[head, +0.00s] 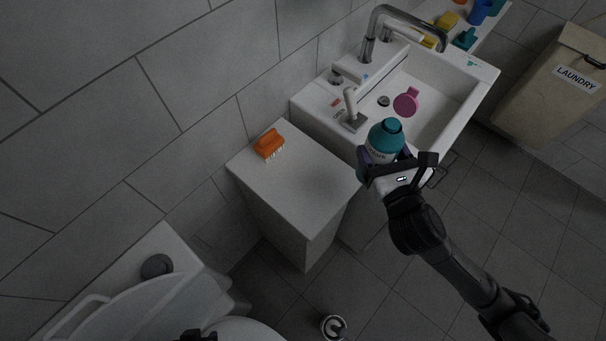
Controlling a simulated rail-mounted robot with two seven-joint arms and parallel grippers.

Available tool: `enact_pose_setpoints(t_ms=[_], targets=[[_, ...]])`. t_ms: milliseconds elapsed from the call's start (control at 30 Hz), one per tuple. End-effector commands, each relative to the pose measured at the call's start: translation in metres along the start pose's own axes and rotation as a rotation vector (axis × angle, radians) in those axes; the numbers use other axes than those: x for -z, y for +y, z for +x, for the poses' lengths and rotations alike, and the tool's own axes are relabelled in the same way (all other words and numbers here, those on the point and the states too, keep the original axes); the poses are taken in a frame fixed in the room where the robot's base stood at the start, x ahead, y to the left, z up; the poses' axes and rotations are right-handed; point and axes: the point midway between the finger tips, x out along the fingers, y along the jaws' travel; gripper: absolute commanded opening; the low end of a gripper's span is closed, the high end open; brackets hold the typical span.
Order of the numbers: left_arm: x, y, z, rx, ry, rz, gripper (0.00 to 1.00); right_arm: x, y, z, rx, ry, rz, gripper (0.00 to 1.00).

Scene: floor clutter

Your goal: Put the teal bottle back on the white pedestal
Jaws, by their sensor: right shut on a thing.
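The teal bottle (385,137) has a teal cap and a pale label band with lettering. My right gripper (382,166) is shut around it and holds it close to upright. The bottle is in front of the sink, by the right corner of the white pedestal (308,186). The gripper hides its lower part, and I cannot tell its height above the pedestal top. A small dark part at the bottom edge, over the toilet, seems to be my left gripper (199,335); its jaws cannot be made out.
An orange brush (269,145) lies at the pedestal's back left corner; the rest of its top is clear. The white sink (446,97) with a pink item (406,102) is behind. A laundry hamper (552,85) stands right. A toilet (165,303) is lower left. A small can (333,327) is on the floor.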

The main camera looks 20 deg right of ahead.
Motion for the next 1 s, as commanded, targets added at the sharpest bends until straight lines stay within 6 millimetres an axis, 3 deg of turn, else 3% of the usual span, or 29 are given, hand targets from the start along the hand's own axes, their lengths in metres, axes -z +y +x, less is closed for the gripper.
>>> enact_pose_setpoints(t_ms=[500, 700, 867, 1000], targets=[[-0.007, 0.004, 0.027, -0.007, 0.003, -0.010, 0.45, 0.058, 0.089, 0.031, -0.003, -0.001, 0.004, 0.37], [-0.008, 0.004, 0.030, -0.007, 0.003, -0.010, 0.45, 0.066, 0.103, 0.037, -0.001, -0.002, 0.001, 0.37], [-0.009, 0.004, 0.032, -0.006, 0.003, -0.008, 0.45, 0.070, 0.105, 0.037, -0.001, -0.001, 0.001, 0.37], [-0.011, 0.003, 0.039, -0.004, 0.003, -0.005, 0.45, 0.085, 0.105, 0.037, -0.002, 0.000, 0.000, 0.37]])
